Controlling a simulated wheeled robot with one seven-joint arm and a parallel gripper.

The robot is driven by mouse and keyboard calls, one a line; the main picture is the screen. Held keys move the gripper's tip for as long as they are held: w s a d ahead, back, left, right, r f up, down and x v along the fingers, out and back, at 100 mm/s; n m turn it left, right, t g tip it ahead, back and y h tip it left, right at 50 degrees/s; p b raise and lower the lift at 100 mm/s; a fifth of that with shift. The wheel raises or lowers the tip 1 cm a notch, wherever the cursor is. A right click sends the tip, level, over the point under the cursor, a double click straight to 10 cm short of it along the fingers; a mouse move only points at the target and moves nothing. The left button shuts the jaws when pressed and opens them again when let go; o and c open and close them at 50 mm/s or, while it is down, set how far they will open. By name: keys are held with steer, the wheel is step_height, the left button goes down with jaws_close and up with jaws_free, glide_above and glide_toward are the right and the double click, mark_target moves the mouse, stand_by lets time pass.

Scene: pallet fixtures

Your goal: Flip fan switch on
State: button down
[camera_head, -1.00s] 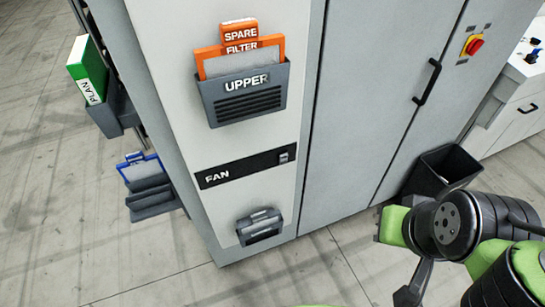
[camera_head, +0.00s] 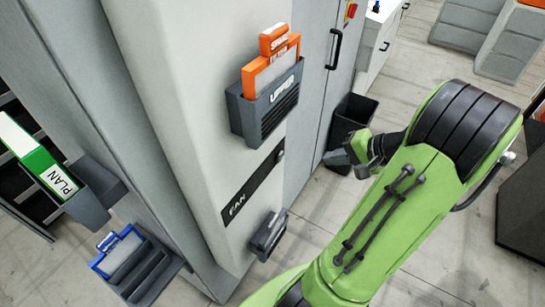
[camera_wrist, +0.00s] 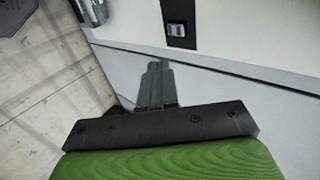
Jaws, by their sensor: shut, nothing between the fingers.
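The fan switch (camera_head: 280,156) is a small rocker at the right end of the black FAN strip (camera_head: 250,187) on the cabinet's narrow side face. In the wrist view the switch (camera_wrist: 177,29) shows near the top, beyond my fingertips and slightly right of them. Its rocker position is too small to tell. My gripper (camera_wrist: 157,66) is shut and empty, its fingers together in front of the pale cabinet panel and apart from the switch. In the head view my gripper (camera_head: 345,158) is partly hidden by the arm.
The UPPER holder (camera_head: 265,105) with an orange filter card sits above the strip, and a smaller grey holder (camera_head: 269,236) below it. A black bin (camera_head: 352,125) stands beside the cabinet. The PLAN holder (camera_head: 95,190) and a blue tray (camera_head: 122,255) are at left.

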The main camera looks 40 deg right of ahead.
glide_toward(281, 157)
steer(key=x, duration=0.5)
steer(key=shift+s+d+f, duration=0.1)
steer(key=shift+d+f, duration=0.05)
steer(key=shift+f, duration=0.25)
steer(key=shift+w, duration=0.4)
